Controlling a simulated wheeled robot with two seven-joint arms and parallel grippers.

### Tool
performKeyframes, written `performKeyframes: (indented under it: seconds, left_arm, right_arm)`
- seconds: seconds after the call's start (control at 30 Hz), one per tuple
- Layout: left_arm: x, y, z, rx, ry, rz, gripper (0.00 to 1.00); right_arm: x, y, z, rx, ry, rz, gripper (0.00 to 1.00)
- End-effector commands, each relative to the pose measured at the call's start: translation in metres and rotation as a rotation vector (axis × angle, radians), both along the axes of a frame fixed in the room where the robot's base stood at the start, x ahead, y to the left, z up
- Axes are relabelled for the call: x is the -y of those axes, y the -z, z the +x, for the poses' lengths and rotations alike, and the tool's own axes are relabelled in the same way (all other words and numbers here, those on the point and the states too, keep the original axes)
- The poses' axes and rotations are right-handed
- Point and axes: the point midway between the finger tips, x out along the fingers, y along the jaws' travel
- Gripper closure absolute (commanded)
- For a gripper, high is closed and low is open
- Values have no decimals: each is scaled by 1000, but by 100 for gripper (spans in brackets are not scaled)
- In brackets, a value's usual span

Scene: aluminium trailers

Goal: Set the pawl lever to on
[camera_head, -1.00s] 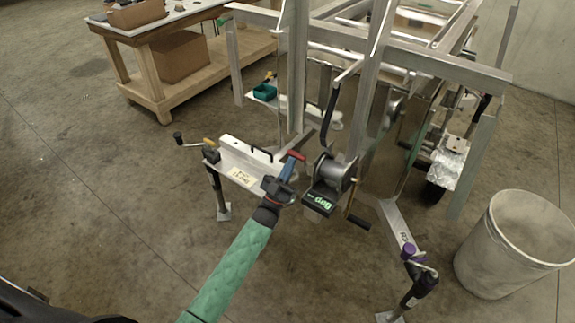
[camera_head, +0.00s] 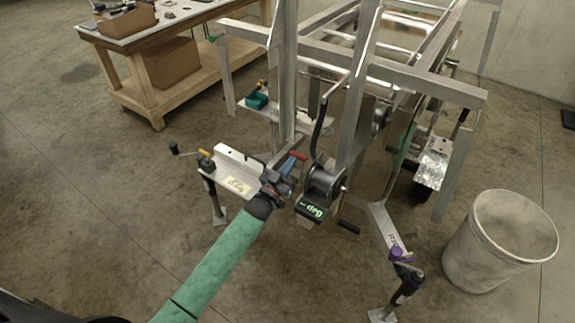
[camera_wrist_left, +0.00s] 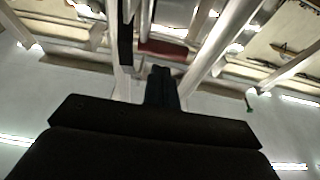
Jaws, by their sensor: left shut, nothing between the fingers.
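The winch (camera_head: 323,183) sits on the trailer's front post. A small red-tipped piece, which looks like the pawl lever (camera_head: 300,156), stands just left of the winch; its red part also shows in the left wrist view (camera_wrist_left: 165,49). Whether it is on or off cannot be told. My left gripper (camera_head: 288,166) is shut and empty, its tips close to the red piece; contact is unclear. In the left wrist view, the closed fingers (camera_wrist_left: 161,82) point at the red part. My right gripper is not in view.
A box with a green "deg" display (camera_head: 312,210) hangs below the winch. A black crank grip (camera_head: 348,227) sticks out low right, and a tall black-sleeved handle (camera_head: 320,125) rises beside the post. A bin (camera_head: 500,240) stands at right, a wooden bench (camera_head: 160,95) back left.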

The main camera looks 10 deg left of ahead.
Motion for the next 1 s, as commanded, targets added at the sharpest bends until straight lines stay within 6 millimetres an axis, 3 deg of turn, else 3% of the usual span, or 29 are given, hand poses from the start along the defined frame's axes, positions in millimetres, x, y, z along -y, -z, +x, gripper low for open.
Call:
performKeyframes:
  seconds: [0.4,1.0]
  left_arm:
    - [4,-1,12,3,0,-3,100]
    - [4,-3,12,4,-1,-3,100]
  right_arm:
    - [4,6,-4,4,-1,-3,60]
    - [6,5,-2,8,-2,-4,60]
